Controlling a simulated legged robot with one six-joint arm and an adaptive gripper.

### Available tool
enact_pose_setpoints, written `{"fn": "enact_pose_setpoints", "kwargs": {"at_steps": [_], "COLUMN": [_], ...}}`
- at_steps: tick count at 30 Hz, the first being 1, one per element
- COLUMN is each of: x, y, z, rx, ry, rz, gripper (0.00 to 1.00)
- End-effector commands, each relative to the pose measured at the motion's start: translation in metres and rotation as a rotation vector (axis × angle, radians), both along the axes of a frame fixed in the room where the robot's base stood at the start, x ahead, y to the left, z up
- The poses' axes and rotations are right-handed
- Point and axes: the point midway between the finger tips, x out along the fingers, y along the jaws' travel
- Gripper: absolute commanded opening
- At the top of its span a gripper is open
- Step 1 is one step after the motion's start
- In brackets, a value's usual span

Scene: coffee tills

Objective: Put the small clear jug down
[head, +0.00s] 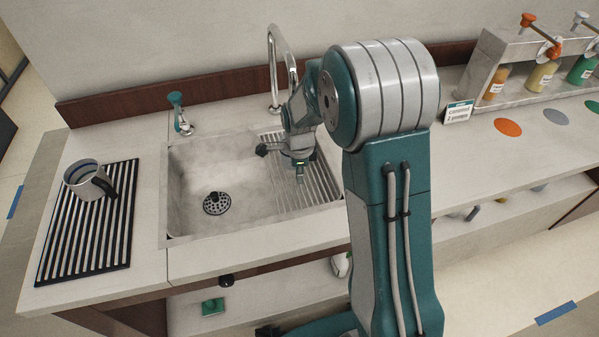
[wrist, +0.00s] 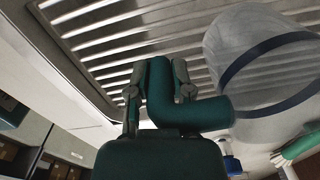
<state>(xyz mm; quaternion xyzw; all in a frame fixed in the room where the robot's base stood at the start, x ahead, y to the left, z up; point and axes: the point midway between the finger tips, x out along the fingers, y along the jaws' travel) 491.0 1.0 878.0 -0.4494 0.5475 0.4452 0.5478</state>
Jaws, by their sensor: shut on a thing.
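The small clear jug (wrist: 262,65) shows at the right of the wrist view, with a dark band around its see-through body and a teal handle (wrist: 178,100). My gripper (wrist: 158,85) is shut on the handle, with one finger on each side of it. In the head view my gripper (head: 299,168) is over the ribbed draining part (head: 320,190) on the right of the sink. The jug is hidden behind my arm there. I cannot tell whether its base touches the ribs.
The sink basin (head: 190,175) with its drain is left of my gripper, and the tall tap (head: 272,60) stands behind. A metal pitcher (head: 85,180) stands on a black slatted mat (head: 60,250) at the left. Syrup bottles (head: 541,76) stand on a rack at the right.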

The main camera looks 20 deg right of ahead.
Motion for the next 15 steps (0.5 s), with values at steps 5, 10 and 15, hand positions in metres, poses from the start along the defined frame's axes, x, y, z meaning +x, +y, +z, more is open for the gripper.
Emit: {"fn": "enact_pose_setpoints", "kwargs": {"at_steps": [5,10,15], "x": [0.0000,-0.0001,0.0000], "y": [-0.0001,-0.0001,-0.0001], "z": [-0.0016,-0.0014,-0.0013], "rx": [0.000,0.000,0.000], "ry": [0.001,0.001,0.001], "rz": [0.000,0.000,0.000], "gripper": [0.42,0.63,0.63]}}
